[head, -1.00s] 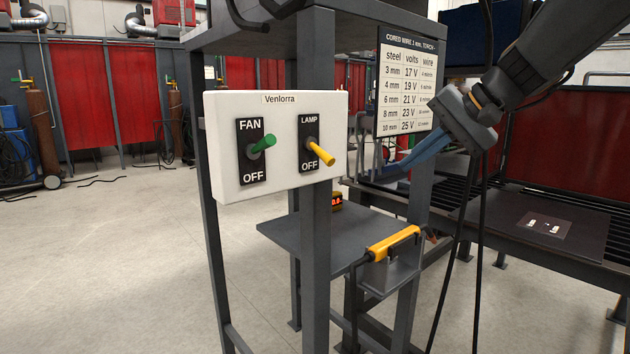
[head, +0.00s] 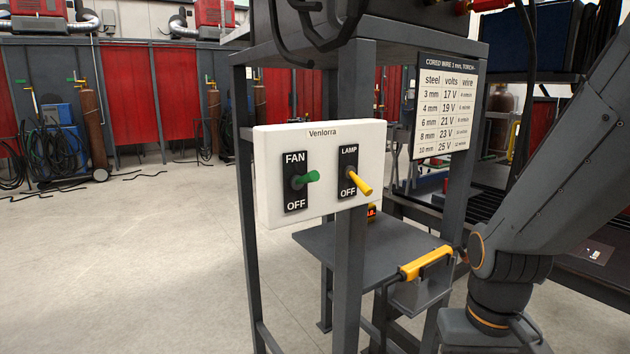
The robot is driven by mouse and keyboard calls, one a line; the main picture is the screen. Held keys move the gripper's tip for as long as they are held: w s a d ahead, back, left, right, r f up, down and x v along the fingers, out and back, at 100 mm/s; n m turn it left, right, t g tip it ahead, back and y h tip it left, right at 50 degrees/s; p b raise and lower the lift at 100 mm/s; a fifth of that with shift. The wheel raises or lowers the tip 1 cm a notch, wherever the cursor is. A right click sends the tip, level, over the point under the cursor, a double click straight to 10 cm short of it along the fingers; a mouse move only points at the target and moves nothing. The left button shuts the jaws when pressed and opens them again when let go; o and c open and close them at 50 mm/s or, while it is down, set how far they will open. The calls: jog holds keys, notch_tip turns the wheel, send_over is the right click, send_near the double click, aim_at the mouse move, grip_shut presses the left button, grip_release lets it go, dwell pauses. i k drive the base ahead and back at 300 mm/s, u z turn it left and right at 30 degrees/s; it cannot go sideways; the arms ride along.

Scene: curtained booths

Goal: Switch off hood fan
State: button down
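A white switch box (head: 328,210) labelled Venlorra is fixed to a dark metal frame. Its left black plate reads FAN above and OFF below and carries a green lever (head: 308,178). This lever sticks outward and tilts slightly up, away from OFF. My arm enters at the right and bends downward, right of the box and well apart from it. The grey body of my gripper (head: 490,336) shows at the bottom edge. Its fingers are cut off by the frame, so I cannot tell whether it is open.
The LAMP plate beside it has a yellow lever (head: 359,183) tilted down toward OFF. A yellow-handled torch (head: 426,263) hangs at the shelf (head: 345,247) below. A welding chart (head: 443,107) hangs on the right post. The floor (head: 130,270) to the left is clear.

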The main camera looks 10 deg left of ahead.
aim_at(314, 176)
jog(key=z, duration=1.2)
jog(key=k, duration=1.2)
jog(key=u, duration=1.4)
jog(key=i, duration=0.5)
jog(key=z, duration=0.05)
